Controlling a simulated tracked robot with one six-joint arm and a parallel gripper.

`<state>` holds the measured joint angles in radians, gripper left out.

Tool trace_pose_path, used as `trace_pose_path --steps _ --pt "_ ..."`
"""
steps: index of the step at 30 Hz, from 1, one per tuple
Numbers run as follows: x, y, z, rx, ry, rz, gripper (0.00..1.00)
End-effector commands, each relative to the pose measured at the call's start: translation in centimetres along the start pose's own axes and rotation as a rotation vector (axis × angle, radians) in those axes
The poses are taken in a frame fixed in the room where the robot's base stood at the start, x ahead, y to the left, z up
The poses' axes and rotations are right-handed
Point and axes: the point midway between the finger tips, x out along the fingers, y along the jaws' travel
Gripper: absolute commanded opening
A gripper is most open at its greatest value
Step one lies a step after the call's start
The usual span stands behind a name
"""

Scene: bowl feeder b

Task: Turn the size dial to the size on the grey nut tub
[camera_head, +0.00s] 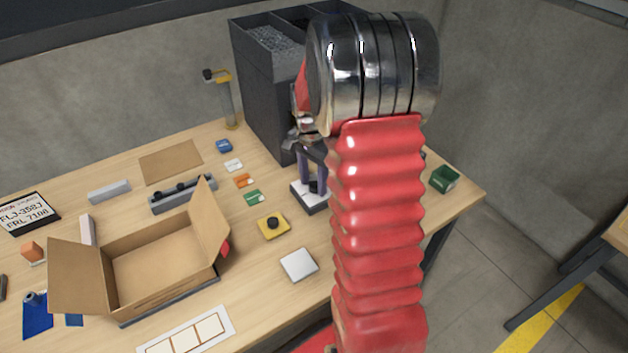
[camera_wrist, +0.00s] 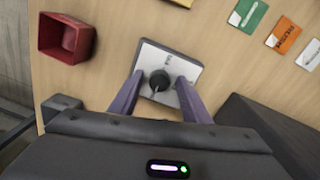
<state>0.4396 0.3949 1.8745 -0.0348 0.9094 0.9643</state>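The size dial is a black knob (camera_wrist: 160,80) on a pale square plate (camera_wrist: 181,66), with a light pointer line toward the bottom of the wrist view. Small marks on the plate are too small to read. In the head view the dial's base (camera_head: 309,198) is partly hidden by my arm. My gripper (camera_wrist: 159,75) is open, with its purple fingers on either side of the knob and visible gaps between. The fingers also show above the dial in the head view (camera_head: 313,165). I cannot make out a grey nut tub or its size mark.
A red tub (camera_wrist: 67,40) stands left of the dial in the wrist view. A green tub (camera_head: 444,179) is near the table's right edge. A tall dark bin unit (camera_head: 262,95) stands behind. Coloured cards (camera_head: 243,181), a yellow button box (camera_head: 273,226) and an open carton (camera_head: 160,270) lie left.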

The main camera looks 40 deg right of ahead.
Motion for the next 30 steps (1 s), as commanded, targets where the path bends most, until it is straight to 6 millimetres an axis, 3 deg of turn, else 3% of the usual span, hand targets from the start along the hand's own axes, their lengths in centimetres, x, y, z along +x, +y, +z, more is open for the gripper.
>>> trace_pose_path --steps 8,14,30 --pt "-0.1 0.0 0.0 -0.001 0.0 0.001 0.44" --pt "-1.4 -0.1 0.0 -0.001 0.001 -0.001 0.44" --pt "-10.3 -0.1 0.0 -0.001 0.002 -0.002 0.44"
